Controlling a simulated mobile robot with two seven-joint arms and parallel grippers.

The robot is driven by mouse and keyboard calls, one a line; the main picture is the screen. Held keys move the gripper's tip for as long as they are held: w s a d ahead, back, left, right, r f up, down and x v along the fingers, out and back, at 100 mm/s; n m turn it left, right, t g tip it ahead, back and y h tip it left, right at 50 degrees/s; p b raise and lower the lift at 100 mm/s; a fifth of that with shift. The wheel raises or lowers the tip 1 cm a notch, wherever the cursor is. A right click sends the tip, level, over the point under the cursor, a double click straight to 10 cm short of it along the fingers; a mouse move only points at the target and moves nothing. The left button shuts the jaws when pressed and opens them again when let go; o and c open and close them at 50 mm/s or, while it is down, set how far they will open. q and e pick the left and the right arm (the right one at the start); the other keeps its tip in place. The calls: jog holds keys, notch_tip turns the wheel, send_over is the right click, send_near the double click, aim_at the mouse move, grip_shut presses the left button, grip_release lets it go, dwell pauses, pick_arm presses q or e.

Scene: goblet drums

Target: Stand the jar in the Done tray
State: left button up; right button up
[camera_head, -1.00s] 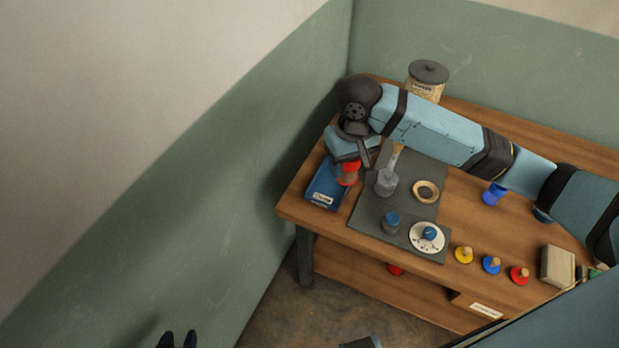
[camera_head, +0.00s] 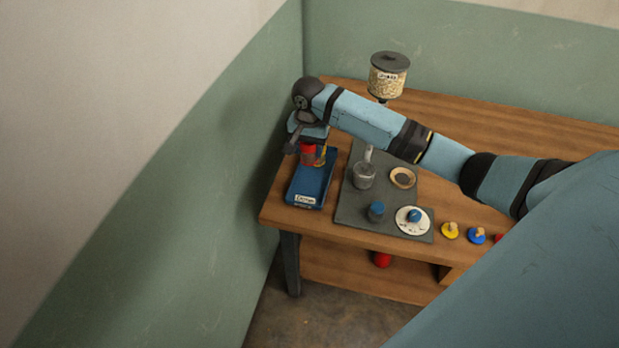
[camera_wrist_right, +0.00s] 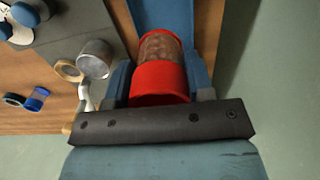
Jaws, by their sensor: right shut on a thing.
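The jar (camera_wrist_right: 160,48) is clear with brown contents and a red lid (camera_wrist_right: 158,84). My right gripper (camera_wrist_right: 163,80) is shut on it at the lid, one finger on each side. In the head view the gripper (camera_head: 308,140) points down over the far part of the blue Done tray (camera_head: 304,187), and the jar's red (camera_head: 308,154) shows below it. The tray also shows behind the jar in the wrist view (camera_wrist_right: 160,13). I cannot tell whether the jar's base touches the tray floor. My left gripper is out of view.
Right of the tray, a dark mat (camera_head: 351,208) holds a grey mug-like vessel (camera_head: 364,177), a ring-shaped dish (camera_head: 402,177), a blue-topped pot (camera_head: 376,211) and a white disc (camera_head: 405,224). The near part of the tray is bare.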

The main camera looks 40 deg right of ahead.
notch_tip(320, 180, down, 13)
jog(key=shift+a+r, duration=0.1)
jog(key=shift+r, duration=0.1)
jog(key=shift+f, duration=0.1)
jog(key=o, duration=1)
jog(key=shift+o, duration=0.2)
